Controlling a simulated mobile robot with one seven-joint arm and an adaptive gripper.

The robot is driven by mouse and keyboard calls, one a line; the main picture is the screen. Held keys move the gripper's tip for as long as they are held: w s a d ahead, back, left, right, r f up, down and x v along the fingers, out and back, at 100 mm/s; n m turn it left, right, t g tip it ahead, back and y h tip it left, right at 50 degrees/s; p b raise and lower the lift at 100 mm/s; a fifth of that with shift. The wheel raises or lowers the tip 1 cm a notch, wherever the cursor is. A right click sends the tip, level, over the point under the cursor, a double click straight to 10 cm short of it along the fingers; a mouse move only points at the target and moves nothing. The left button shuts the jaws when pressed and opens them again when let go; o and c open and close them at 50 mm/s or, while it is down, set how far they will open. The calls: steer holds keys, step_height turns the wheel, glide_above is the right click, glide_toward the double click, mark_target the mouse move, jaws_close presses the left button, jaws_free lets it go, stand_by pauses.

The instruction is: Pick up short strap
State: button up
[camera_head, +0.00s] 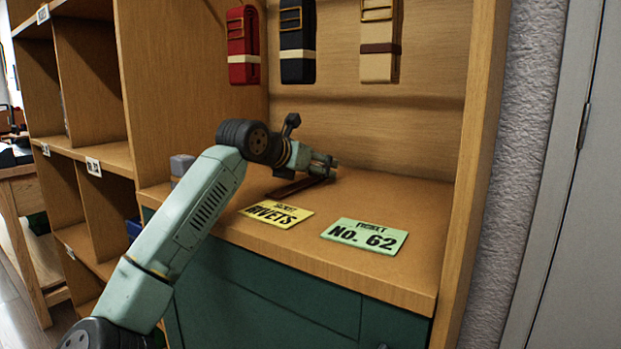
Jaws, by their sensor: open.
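A short dark brown strap (292,190) lies on the wooden counter, below and partly behind my gripper (330,166). My gripper is open, at the end of my green arm, close above the strap's far right end. The fingers are small and dark in this view, and I cannot tell whether they touch the strap.
A yellow card reading "RIVETS" (276,214) and a green card reading "No. 62" (364,236) lie at the counter's front. A grey object (182,166) stands behind my arm. Wooden walls close in the counter (400,200), whose right part is mostly clear.

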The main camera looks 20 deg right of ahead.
steer(key=shift+w+d+f, duration=0.15)
steer(key=shift+d, duration=0.05)
steer(key=shift+c, duration=0.3)
jaws_close()
stand_by(0.4)
